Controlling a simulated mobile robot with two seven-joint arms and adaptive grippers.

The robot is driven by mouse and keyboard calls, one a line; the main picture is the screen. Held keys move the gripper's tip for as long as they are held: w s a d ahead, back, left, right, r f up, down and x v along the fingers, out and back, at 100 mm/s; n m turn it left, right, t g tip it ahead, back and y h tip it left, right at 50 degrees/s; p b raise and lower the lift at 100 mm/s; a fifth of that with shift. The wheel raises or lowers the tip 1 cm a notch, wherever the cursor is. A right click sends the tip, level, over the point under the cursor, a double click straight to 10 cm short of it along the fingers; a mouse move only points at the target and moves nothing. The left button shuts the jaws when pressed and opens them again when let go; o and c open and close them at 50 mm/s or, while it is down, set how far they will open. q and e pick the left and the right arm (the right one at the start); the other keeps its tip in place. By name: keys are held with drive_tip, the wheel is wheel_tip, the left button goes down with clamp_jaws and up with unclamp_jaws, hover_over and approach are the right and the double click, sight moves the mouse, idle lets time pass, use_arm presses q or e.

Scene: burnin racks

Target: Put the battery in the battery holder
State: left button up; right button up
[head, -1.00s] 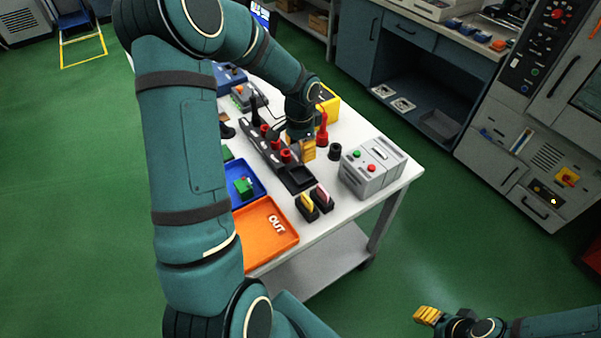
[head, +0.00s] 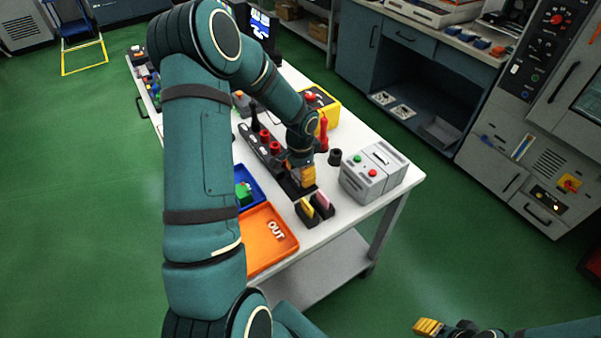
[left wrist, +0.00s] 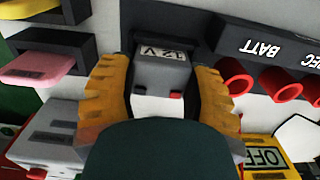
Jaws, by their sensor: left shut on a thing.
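The battery (left wrist: 162,72), a grey block labelled 12 V with a red terminal, sits between the yellow fingers of my left gripper (left wrist: 160,68). In the head view my left gripper (head: 303,177) is over the near end of the black rack; the battery is hidden there. The battery holder (head: 290,189), the dark square bay at that end, is mostly covered by the gripper. Its dark surface (left wrist: 185,20) shows behind the battery in the left wrist view. I cannot tell whether the battery touches it. My right gripper (head: 428,327) is at the bottom edge, away from the table.
Two dark holders with yellow and pink tabs (head: 312,207) stand close to the left gripper. A grey box with buttons (head: 372,172) stands to the right. An orange OUT tray (head: 268,245) and a blue tray (head: 257,194) lie to the left. Red sockets (left wrist: 236,74) line the rack.

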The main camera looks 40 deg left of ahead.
use_arm(q)
drive_tip(key=o, duration=1.3)
drive_tip(key=shift+f, duration=0.1)
drive_tip(key=shift+c, duration=0.2)
drive_tip(key=shift+r, duration=0.25)
wheel_tip(320, 180, up, 12)
drive_tip(key=p, duration=0.2)
drive_tip(key=shift+f, duration=0.1)
